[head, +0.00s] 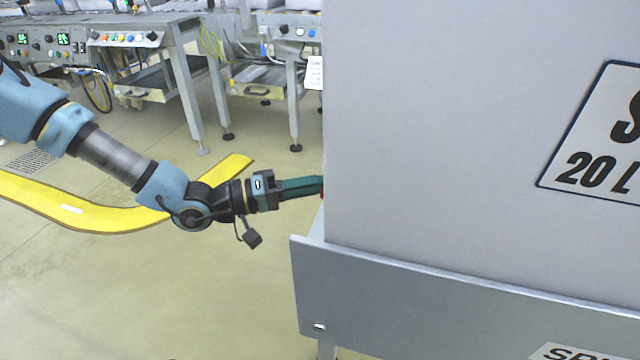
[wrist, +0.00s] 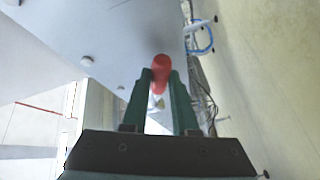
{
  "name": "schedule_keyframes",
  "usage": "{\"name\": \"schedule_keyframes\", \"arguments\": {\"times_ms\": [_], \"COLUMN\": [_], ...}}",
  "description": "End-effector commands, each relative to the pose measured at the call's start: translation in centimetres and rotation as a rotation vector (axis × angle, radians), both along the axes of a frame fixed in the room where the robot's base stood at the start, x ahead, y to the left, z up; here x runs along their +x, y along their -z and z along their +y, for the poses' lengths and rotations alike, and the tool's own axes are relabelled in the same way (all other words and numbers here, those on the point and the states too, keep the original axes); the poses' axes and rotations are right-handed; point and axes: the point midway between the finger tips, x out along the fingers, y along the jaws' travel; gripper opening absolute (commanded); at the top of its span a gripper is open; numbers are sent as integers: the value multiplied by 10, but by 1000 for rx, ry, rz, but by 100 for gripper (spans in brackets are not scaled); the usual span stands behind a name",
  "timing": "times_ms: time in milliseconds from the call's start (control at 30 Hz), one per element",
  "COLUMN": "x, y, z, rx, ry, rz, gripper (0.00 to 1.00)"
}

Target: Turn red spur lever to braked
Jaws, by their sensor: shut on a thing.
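The red lever (wrist: 161,75) shows in the wrist view between the tips of my gripper (wrist: 161,90), and the green fingers are shut on it. In the head view my gripper (head: 318,186) reaches to the left edge of the large grey cabinet (head: 430,150). Only a sliver of red shows at the fingertips there. The rest of the lever and its mount are hidden behind the cabinet's edge. I cannot tell from these views which position the lever is in.
A grey lower panel (head: 420,300) juts out below the cabinet, under my gripper. A yellow floor strip (head: 100,218) curves behind my arm. Workbenches with control panels (head: 125,39) stand at the back.

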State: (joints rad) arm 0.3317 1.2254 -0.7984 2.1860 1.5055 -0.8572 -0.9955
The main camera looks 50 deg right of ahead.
Motion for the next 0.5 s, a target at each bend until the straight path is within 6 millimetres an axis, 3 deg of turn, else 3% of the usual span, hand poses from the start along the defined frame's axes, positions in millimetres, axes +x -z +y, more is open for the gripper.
{"name": "schedule_keyframes", "arguments": {"times_ms": [500], "x": [7], "y": [45], "z": [-21], "rx": [-384], "ry": [1], "rz": [-128], "gripper": [0]}}
